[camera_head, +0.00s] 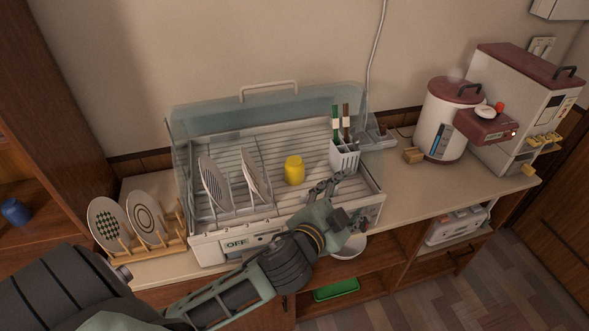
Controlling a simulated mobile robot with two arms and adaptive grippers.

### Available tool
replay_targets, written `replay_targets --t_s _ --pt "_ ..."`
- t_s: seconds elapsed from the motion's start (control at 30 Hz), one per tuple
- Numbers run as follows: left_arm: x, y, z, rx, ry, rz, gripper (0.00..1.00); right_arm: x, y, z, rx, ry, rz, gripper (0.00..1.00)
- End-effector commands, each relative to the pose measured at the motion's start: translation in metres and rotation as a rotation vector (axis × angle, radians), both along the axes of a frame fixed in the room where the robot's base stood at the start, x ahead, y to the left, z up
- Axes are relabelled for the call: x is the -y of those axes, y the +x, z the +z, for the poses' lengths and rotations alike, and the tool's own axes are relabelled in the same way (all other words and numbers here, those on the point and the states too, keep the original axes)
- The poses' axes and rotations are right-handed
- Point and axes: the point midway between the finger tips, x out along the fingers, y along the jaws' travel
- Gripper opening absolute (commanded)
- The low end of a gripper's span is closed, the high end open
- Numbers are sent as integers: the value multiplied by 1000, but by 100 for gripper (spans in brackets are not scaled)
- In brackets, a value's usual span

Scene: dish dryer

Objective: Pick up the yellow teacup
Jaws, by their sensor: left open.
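The yellow teacup (294,170) stands on the slatted rack inside the dish dryer (215,249), right of two white plates (254,174). It looks upside down, but its handle cannot be made out. My left gripper (325,184) is open and empty at the dryer's front edge. It is to the right of the cup and a little nearer to me, apart from it. My left arm comes in from the lower left across the front of the counter. My right gripper is not in view.
The dryer's clear lid (270,112) is raised at the back. A white cutlery holder (345,158) stands right of the cup. A wooden rack (170,246) with plates is at left. A white bowl (349,247) is below the counter.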

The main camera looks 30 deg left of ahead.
Motion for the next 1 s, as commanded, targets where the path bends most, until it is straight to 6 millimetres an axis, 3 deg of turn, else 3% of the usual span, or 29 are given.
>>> replay_targets --t_s 0.1,0.2,0.27,0.37,0.43,0.5,0.57,0.63,0.73,0.8,0.9,1.0 --pt "32 30 66 257 152 -157 64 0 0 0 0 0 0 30" --pt "73 39 117 486 329 -344 64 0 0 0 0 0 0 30" --pt "100 36 137 612 461 -478 64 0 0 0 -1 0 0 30" --pt "137 26 143 767 706 -720 64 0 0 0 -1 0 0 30" --pt "148 19 129 821 895 -892 64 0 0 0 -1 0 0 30" --pt "144 17 104 823 1093 -1064 64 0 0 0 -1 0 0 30" --pt "126 20 78 780 1267 -1203 64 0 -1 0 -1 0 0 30" --pt "87 28 47 671 1466 -1353 64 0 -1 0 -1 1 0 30" --pt "3 43 15 418 1714 -1519 64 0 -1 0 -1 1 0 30" --pt "-61 50 6 212 1837 -1591 64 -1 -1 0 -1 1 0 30" --pt "-133 50 4 -32 1932 -1644 64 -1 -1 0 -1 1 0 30" --pt "-177 47 8 -190 1971 -1662 64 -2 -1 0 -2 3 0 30"
